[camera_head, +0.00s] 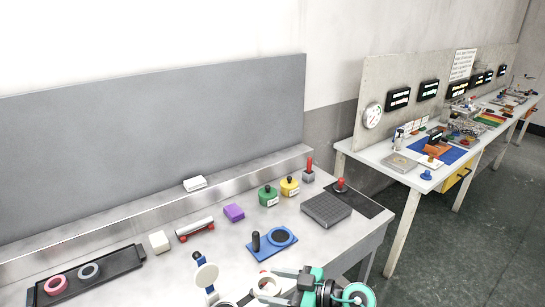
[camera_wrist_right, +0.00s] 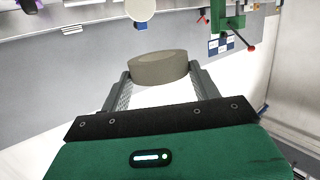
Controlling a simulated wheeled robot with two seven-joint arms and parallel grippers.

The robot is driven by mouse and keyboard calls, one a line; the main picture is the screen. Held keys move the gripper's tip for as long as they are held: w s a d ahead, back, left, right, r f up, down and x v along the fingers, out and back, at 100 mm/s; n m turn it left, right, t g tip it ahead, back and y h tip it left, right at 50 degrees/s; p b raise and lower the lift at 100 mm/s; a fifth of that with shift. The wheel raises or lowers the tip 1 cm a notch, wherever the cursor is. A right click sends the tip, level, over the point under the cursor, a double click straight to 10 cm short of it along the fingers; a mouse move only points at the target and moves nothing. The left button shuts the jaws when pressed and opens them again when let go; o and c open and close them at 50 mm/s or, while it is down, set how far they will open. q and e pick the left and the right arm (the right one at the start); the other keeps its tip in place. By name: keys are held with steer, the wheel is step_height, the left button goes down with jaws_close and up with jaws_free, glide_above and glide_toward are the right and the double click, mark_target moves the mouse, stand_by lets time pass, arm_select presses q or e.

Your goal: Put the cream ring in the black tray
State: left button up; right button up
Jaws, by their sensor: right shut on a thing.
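The black tray (camera_head: 128,260) lies at the left front of the grey bench, with a pink ring (camera_head: 55,285) and a grey-green ring (camera_head: 89,271) in it. My right gripper (camera_head: 268,285) is at the front middle of the bench, well to the right of the tray. In the right wrist view it is shut on the cream ring (camera_wrist_right: 157,68), which sits between the fingertips and looks grey-beige in shade. In the head view the ring is partly hidden by the gripper, and its height above the bench is hard to tell. My left gripper is not in view.
A round cream disc on a blue stand (camera_head: 206,274) is just left of my right gripper. Behind are a blue plate with a black post (camera_head: 272,243), a roller (camera_head: 195,229), a purple block (camera_head: 234,212) and a cream block (camera_head: 159,241). The bench between roller and front is mostly clear.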

steer(key=d+f+m+t, duration=0.1)
steer(key=d+f, duration=0.2)
steer(key=d, duration=1.3)
steer(key=d+f+t, duration=0.1)
steer(key=d+f, duration=0.2)
steer(key=d, duration=1.2)
steer(key=shift+s+a+r+m+t+h, duration=1.25)
steer(key=shift+a+r+m+t+h, duration=0.6)
steer(key=shift+a+r, duration=2.6)
steer(key=s+d+f+m+t+h, duration=0.2)
steer(key=s+d+m+t+h, duration=0.25)
steer(key=d+m+h, duration=0.3)
steer(key=s+a+m+h, duration=0.1)
steer(key=a+h, duration=0.2)
steer(key=a, duration=0.5)
steer(key=shift+a+m, duration=0.25)
steer(key=shift+m, duration=0.15)
